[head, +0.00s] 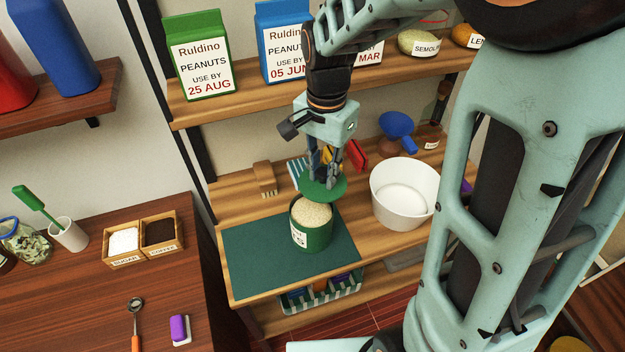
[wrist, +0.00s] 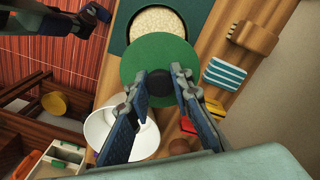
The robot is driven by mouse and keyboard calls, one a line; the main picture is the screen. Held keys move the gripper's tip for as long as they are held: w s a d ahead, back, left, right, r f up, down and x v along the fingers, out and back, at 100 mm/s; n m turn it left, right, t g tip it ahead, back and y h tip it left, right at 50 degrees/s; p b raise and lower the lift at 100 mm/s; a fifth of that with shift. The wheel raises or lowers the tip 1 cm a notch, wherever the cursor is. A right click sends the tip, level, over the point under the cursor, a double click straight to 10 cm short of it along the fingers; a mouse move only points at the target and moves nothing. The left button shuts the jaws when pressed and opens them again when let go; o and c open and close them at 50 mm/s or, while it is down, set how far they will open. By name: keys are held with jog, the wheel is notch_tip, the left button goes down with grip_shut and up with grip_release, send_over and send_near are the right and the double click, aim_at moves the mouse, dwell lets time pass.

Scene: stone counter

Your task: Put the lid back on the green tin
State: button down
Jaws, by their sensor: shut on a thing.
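The green tin (head: 311,236) stands upright on a dark green mat (head: 248,248), open at the top and filled with pale grains. Its round opening also shows in the wrist view (wrist: 157,24). The green lid (head: 330,191) is a flat disc with a dark knob at its centre. My gripper (head: 325,172) is shut on the knob and holds the lid above and just behind the tin, apart from its rim. In the wrist view the lid (wrist: 165,57) sits between the fingertips (wrist: 160,84) and covers part of the tin's edge.
A white bowl (head: 400,193) stands close to the right of the lid. A wooden brush-like block (head: 265,179) and a striped cloth or sponge (wrist: 225,74) lie behind. A blue scoop-like item (head: 397,128) and a shelf of cartons (head: 198,55) are at the back. The mat's left part is clear.

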aim_at(312, 191)
jog(key=shift+s+a+r+m+b, duration=0.25)
jog(key=shift+s+a+r+m, duration=0.1)
jog(key=shift+s+a+m, duration=0.35)
jog(key=shift+s+a+r+m+b, duration=0.2)
jog(key=shift+s+a+r+m, duration=0.1)
jog(key=shift+s+a+m, duration=0.35)
jog(key=shift+w+d+f+b, duration=0.1)
jog(key=shift+w+f+b, duration=0.05)
jog(key=shift+f+b, duration=2.65)
jog(key=shift+f+p, duration=0.35)
jog(key=shift+f, duration=0.15)
jog(key=c, duration=1.2)
grip_release()
jog(key=shift+o, duration=0.2)
jog(key=shift+r+p, duration=2.8)
jog(key=shift+r, duration=0.75)
